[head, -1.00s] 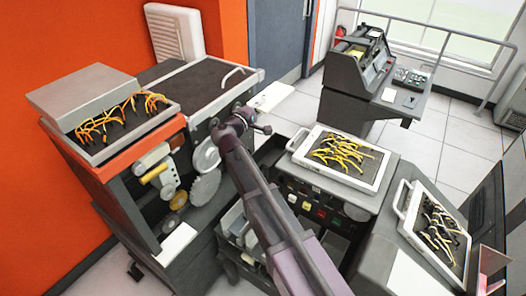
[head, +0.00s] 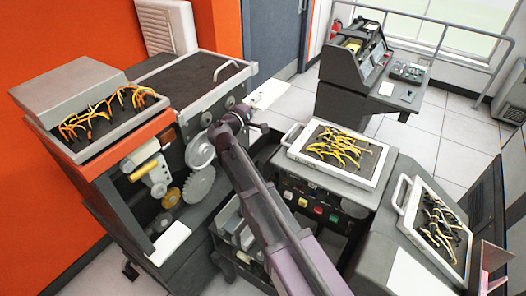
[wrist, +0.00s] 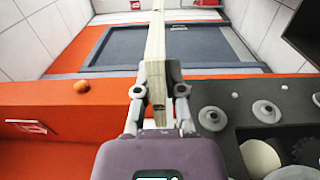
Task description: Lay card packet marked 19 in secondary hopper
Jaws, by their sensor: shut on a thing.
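In the wrist view my gripper (wrist: 160,92) is shut on a pale tan card packet (wrist: 155,45), seen nearly edge-on and extending up past the fingertips. Its marking does not show, so I cannot read a 19. In the head view my purple-grey wrist (head: 240,122) is beside the right end of the large machine (head: 190,115). The fingers are not clear there. A flat pale piece (head: 270,94) shows just beyond the wrist; I cannot tell whether it is the held packet. I cannot identify the secondary hopper by any label.
A wired panel (head: 283,157) in a white frame lies on the lower unit to the right; another wired panel (head: 402,210) stands tilted farther right. A grey console (head: 350,70) stands behind on open floor. The machine's discs and gears (head: 200,180) are close left of my arm.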

